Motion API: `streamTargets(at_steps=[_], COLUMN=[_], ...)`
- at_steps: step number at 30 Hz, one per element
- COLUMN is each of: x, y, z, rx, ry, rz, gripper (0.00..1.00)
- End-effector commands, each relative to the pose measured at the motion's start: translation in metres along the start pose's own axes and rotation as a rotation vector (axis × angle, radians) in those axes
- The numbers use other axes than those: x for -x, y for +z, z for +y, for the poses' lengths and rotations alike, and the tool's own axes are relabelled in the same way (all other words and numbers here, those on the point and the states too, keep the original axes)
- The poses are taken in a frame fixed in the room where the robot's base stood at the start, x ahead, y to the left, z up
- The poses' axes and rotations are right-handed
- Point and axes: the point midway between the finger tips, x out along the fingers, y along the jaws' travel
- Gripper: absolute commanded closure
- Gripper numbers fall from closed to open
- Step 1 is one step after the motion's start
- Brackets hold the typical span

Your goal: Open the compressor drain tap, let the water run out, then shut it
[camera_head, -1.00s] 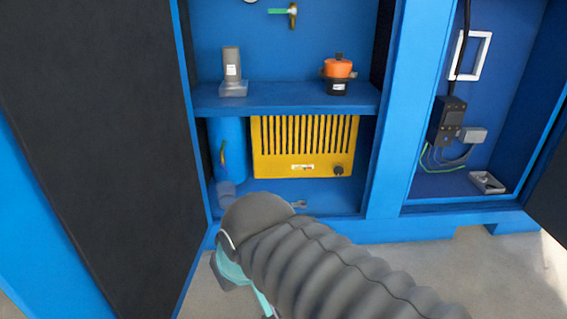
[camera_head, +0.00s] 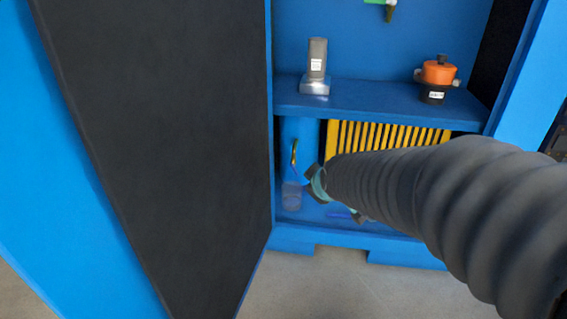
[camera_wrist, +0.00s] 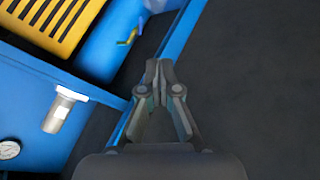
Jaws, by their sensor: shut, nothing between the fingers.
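The blue receiver tank (camera_head: 300,133) stands in the lower left bay of the cabinet. A small tap with a yellow-green handle (camera_head: 294,152) shows on its front, and I cannot tell whether it is open or shut. It also shows in the wrist view (camera_wrist: 128,38). A clear cup (camera_head: 291,195) stands below the tap. My gripper (camera_wrist: 160,72) is shut and empty, with its fingertips apart from the tap in the wrist view. In the head view my arm hides most of the gripper, close to the right of the tank.
A yellow slatted cover (camera_head: 370,135) is right of the tank, partly behind my arm. The shelf (camera_head: 380,105) above carries a grey filter unit (camera_head: 317,62) and an orange-topped device (camera_head: 438,72). The dark open door (camera_head: 150,140) bounds the left side. A gauge (camera_wrist: 9,149) shows in the wrist view.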

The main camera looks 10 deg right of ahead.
Motion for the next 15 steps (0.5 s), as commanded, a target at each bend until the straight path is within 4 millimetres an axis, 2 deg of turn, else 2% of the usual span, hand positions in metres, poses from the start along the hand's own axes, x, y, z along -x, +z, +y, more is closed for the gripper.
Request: streamTargets(at_steps=[1, 7, 15], x=[-0.019, -0.087, -0.174], y=[-0.006, -0.027, -0.035], z=[0.005, 0.021, 0.028], rx=[0.058, 0.329, 0.694], ry=[0.013, 0.106, 0.272], rz=[0.013, 0.09, 0.142], gripper=[1.0, 1.0, 1.0])
